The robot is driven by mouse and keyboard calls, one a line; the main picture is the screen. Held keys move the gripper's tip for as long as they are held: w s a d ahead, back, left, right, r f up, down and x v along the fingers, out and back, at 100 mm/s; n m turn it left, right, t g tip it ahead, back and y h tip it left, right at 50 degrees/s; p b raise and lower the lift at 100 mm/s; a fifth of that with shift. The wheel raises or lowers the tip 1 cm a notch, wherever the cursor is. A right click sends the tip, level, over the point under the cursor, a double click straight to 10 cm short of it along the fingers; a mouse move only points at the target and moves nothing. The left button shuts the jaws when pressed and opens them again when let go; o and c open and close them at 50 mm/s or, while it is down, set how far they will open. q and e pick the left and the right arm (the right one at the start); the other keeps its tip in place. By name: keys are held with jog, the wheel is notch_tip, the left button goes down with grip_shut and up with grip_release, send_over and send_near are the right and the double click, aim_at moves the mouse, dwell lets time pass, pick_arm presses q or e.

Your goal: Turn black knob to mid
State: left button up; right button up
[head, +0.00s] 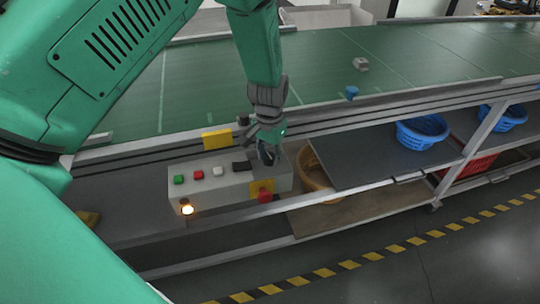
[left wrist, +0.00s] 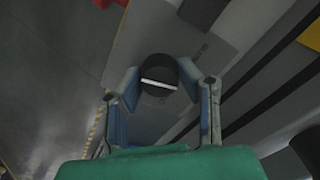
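The black knob (left wrist: 158,74) shows in the left wrist view as a round dark cap with a white line across it. The line lies nearly level in that view, slightly tilted. My left gripper (left wrist: 159,72) has its two blue-padded fingers on either side of the knob, parted, with a narrow gap at the left finger; contact at the right finger is unclear. In the head view my left gripper (head: 268,154) points down onto the right end of the grey control box (head: 210,190) and largely hides the knob. My right gripper is not in view.
The box carries a green button (head: 179,180), a red button (head: 198,175), a white button (head: 218,171) and a red stop button (head: 265,196). A lit lamp (head: 187,210) is at its front. A green conveyor (head: 200,85) runs behind; blue baskets (head: 422,132) stand right.

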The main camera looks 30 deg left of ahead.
aim_at(270, 155)
pick_arm(q)
jog(key=shift+r+m+p, duration=0.1)
jog(key=shift+m+p, duration=0.45)
jog(key=shift+m, duration=0.55)
jog(key=o, duration=1.1)
jog(key=shift+o, duration=0.2)
notch_tip(270, 155, up, 12)
jog(key=shift+f, duration=0.2)
